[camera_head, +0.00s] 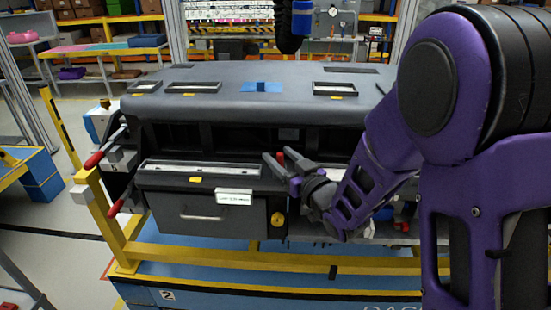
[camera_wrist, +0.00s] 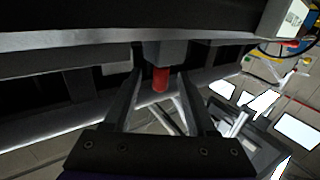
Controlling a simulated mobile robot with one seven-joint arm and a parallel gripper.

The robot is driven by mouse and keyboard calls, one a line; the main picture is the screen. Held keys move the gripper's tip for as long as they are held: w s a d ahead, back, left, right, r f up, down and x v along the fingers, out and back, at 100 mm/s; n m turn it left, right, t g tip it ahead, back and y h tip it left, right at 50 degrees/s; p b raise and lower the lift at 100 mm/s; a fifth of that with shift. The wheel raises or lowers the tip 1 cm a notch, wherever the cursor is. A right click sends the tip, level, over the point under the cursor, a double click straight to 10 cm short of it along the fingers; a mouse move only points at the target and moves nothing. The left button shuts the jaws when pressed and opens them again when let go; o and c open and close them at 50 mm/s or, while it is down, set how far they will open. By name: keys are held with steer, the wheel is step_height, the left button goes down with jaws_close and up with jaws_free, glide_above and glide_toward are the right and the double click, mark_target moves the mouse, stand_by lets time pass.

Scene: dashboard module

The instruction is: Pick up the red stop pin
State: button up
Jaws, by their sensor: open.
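The red stop pin (camera_wrist: 160,79) is a short red cylinder below a dark grey block in the wrist view. It sits between the two fingers of my gripper (camera_wrist: 158,82), with a visible gap on each side. In the head view my gripper (camera_head: 282,165) is at the front of the dashboard module (camera_head: 240,90), right of the drawer-like box. A small red tip, apparently the pin (camera_head: 280,158), shows between its fingers there. My gripper is open and holds nothing. The pin's upper end is hidden by the block.
A grey box with a handle (camera_head: 200,217) and a white label (camera_head: 234,196) is left of my gripper. Two red-gripped levers (camera_head: 94,160) stick out at the module's left end. A yellow frame (camera_head: 190,250) runs below. A yellow knob (camera_head: 278,219) is close under my gripper.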

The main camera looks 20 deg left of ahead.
steer(key=shift+w+a, duration=0.15)
jaws_close()
stand_by(0.4)
